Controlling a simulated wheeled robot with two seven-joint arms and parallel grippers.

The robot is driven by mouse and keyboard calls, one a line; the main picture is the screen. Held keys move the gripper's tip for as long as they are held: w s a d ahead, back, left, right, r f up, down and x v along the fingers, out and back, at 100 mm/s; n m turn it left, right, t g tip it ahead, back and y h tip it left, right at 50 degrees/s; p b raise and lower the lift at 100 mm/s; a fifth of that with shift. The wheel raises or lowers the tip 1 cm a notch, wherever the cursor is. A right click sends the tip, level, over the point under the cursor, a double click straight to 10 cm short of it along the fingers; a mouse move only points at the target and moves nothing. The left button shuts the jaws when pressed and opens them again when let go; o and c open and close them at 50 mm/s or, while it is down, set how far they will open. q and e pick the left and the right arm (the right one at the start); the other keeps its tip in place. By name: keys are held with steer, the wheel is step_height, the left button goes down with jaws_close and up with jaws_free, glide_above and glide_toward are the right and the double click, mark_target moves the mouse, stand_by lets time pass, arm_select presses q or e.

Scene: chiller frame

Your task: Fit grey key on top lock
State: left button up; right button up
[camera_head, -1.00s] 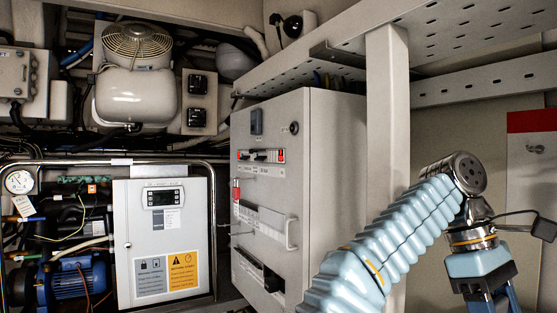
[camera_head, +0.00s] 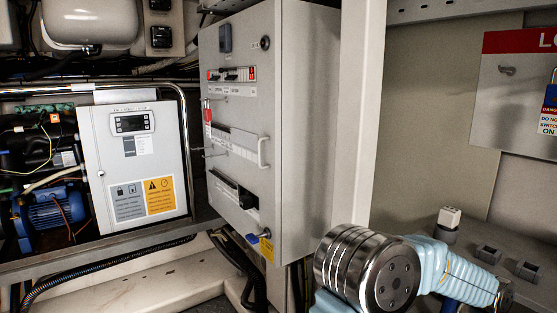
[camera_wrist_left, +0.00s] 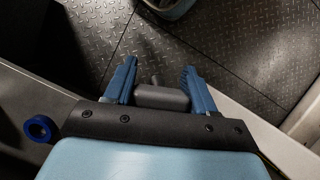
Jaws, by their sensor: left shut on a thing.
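The grey key (camera_wrist_left: 160,97) is a small grey block with a short stub, held between the blue fingers of my left gripper (camera_wrist_left: 160,72) in the left wrist view. The gripper is shut on it, above a dark patterned floor, and the key is apart from any lock. The top lock (camera_head: 264,42) is a small round dark cylinder near the upper right of the grey cabinet door in the head view. A lower lock with a blue key (camera_head: 266,247) sits near the door's bottom. My left gripper is outside the head view. My right gripper is in neither view.
The grey cabinet (camera_head: 305,130) has a protruding handle (camera_head: 263,152) and stands behind a pale upright post (camera_head: 366,110). A red-topped board (camera_head: 515,90) hangs at the right, above a grey shelf (camera_head: 465,240) with small blocks. A blue ring (camera_wrist_left: 40,128) lies left in the wrist view.

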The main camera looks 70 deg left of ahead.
arm_select(q)
step_height(320, 180, down, 14)
steer(key=w+d+m+y, duration=0.2)
steer(key=m, duration=0.4)
steer(key=shift+d+f+g, duration=0.25)
steer(key=shift+d+g, duration=0.05)
steer(key=shift+d, duration=0.1)
steer(key=shift+w, duration=0.15)
